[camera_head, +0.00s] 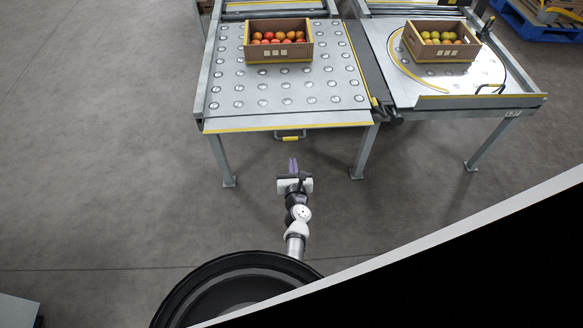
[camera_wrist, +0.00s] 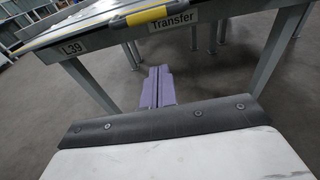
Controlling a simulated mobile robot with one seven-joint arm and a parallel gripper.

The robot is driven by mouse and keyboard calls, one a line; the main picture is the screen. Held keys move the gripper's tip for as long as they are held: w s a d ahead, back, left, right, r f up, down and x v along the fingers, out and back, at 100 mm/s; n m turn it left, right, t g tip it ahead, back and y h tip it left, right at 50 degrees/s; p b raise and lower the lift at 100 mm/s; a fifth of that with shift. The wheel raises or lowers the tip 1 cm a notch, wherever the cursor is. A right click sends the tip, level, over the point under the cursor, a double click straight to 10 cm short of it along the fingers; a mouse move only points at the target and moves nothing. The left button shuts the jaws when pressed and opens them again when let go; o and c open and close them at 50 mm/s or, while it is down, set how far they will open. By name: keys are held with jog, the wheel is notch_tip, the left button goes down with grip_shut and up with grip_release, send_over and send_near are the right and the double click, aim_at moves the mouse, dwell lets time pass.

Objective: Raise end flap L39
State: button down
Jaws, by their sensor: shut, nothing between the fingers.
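The left ball-transfer table has a yellow-edged front edge (camera_head: 285,126) with a yellow handle (camera_head: 290,136) below its middle. In the wrist view the label L39 (camera_wrist: 73,47) is on the front bar, left of the yellow handle (camera_wrist: 147,15) and a "Transfer" label (camera_wrist: 172,22). I cannot tell how far the flap is tilted. My gripper (camera_head: 293,160) is in front of the table, a little nearer to me than the handle and apart from it in the picture. Its purple fingers (camera_wrist: 157,73) are together and empty, pointing under the bar in the wrist view.
Table legs (camera_head: 222,160) (camera_head: 365,150) flank my gripper. The grey floor (camera_head: 100,180) to the left is clear.

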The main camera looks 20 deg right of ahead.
jog(key=r+b+x, duration=0.1)
jog(key=x, duration=0.6)
jog(key=shift+s+a+r+p, duration=0.15)
jog(key=shift+s+r+p, duration=0.2)
jog(key=shift+r+p, duration=0.55)
jog(key=shift+s+a+r+p, duration=0.1)
jog(key=shift+s+r+p, duration=0.4)
jog(key=shift+p, duration=0.65)
jog(key=shift+w+r, duration=0.1)
jog(key=shift+r, duration=0.05)
jog(key=shift+r, duration=0.15)
